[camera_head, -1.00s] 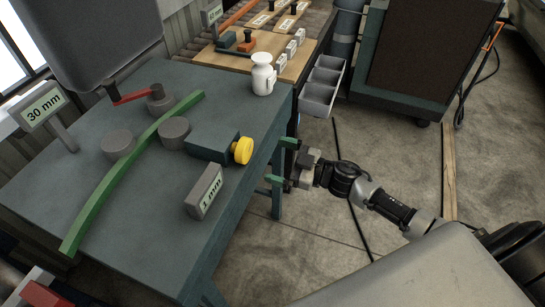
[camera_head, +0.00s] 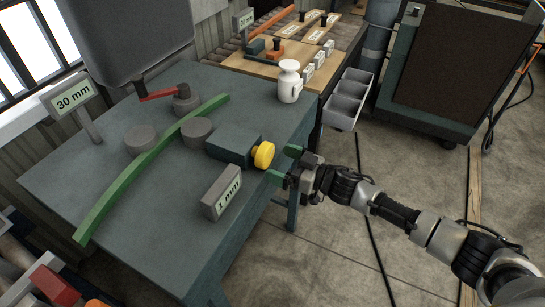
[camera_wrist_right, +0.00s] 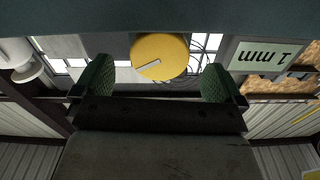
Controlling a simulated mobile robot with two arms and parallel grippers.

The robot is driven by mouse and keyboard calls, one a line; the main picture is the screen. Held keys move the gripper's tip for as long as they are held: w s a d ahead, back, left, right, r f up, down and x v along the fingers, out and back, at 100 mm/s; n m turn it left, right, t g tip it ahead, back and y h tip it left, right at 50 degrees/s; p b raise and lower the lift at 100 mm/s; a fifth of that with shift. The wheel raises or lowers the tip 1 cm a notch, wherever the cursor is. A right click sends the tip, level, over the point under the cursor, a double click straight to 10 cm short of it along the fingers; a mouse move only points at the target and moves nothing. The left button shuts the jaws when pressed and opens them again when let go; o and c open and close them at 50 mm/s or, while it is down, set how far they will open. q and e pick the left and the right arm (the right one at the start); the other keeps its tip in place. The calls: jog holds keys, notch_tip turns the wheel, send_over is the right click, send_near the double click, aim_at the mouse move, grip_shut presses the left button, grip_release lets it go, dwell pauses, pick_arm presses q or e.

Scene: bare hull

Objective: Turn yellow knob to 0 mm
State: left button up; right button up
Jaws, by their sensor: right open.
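The yellow knob (camera_head: 263,154) sits on the right end of a dark teal block (camera_head: 233,149) on the bench. In the right wrist view the knob (camera_wrist_right: 160,57) shows face-on with a pale pointer mark, between and beyond the fingertips. My right gripper (camera_head: 284,165) is open, its green fingers pointing at the knob from the right; it seems apart from the knob. A "1 mm" sign (camera_head: 222,193) stands in front of the block, and a "30 mm" sign (camera_head: 74,97) at the bench's left. My left gripper is not in view.
A green curved strip (camera_head: 139,171) runs past grey rollers (camera_head: 196,131) on the teal bench (camera_head: 165,231). A red-handled crank (camera_head: 157,95) is behind. A white bottle (camera_head: 289,84) stands behind the knob. Grey bins (camera_head: 347,99) hang to the right. Open floor lies right of the bench.

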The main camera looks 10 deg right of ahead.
aim_at(269, 158)
jog(key=shift+x, duration=1.7)
jog(key=c, duration=0.9)
jog(key=shift+n, duration=0.7)
jog(key=o, duration=0.9)
jog(key=shift+d, duration=0.1)
